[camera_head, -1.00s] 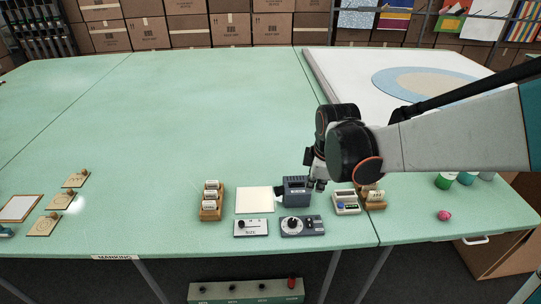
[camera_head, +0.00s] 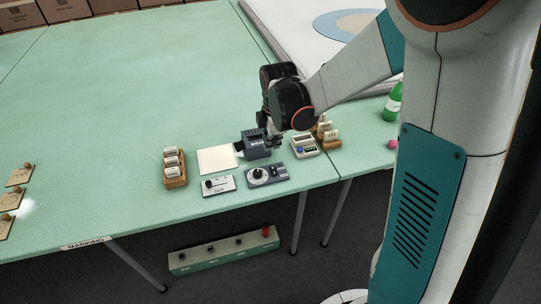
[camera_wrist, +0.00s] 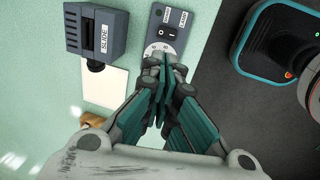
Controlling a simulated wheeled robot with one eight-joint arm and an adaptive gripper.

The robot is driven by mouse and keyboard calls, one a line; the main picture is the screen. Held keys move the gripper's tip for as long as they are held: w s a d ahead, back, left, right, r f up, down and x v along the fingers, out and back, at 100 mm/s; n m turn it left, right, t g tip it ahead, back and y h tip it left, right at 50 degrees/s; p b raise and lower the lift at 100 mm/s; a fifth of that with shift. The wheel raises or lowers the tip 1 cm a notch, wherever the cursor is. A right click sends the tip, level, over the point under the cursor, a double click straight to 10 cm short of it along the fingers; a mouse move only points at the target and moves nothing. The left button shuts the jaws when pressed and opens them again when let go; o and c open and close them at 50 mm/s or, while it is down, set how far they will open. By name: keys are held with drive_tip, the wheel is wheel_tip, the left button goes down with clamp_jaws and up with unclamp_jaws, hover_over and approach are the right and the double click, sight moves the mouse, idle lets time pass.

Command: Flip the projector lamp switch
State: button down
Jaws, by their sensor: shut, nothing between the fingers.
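The lamp switch (camera_wrist: 168,33) is a small black rocker on a grey-blue control panel, near a label reading LAMP in the wrist view. The panel (camera_head: 281,174) lies flat near the table's front edge and also carries a dial (camera_head: 259,174). The projector (camera_head: 256,147) is a dark blue-grey box behind the panel; it shows at upper left in the wrist view (camera_wrist: 96,30), marked SLIDE. My gripper (camera_wrist: 163,58) is shut and empty, its teal fingers pointing at the panel and partly covering the dial, just short of the switch in the picture. I cannot tell whether it touches.
A pale square sheet (camera_head: 217,160) lies left of the projector. A SIZE slider box (camera_head: 219,186) and a wooden card rack (camera_head: 175,178) stand to the left. A white device (camera_head: 305,145) and another rack (camera_head: 328,141) stand right. The green table (camera_head: 120,110) is clear behind.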

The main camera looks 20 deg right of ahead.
sight(269, 171)
drive_tip(key=w+f+b, duration=0.1)
drive_tip(key=f, duration=0.3)
drive_tip(key=f+b, duration=0.2)
drive_tip(key=f, duration=0.3)
drive_tip(key=w+f+b, duration=0.1)
drive_tip(key=f+b, duration=0.1)
drive_tip(key=f, duration=0.2)
drive_tip(key=shift+w+f, duration=0.15)
drive_tip(key=shift+w, duration=0.15)
drive_tip(key=shift+w+f+b, duration=0.3)
drive_tip(key=shift+f+b, duration=0.1)
drive_tip(key=shift+f, duration=0.1)
drive_tip(key=shift+s+r, duration=0.1)
drive_tip(key=shift+r, duration=0.05)
drive_tip(key=shift+s, duration=0.1)
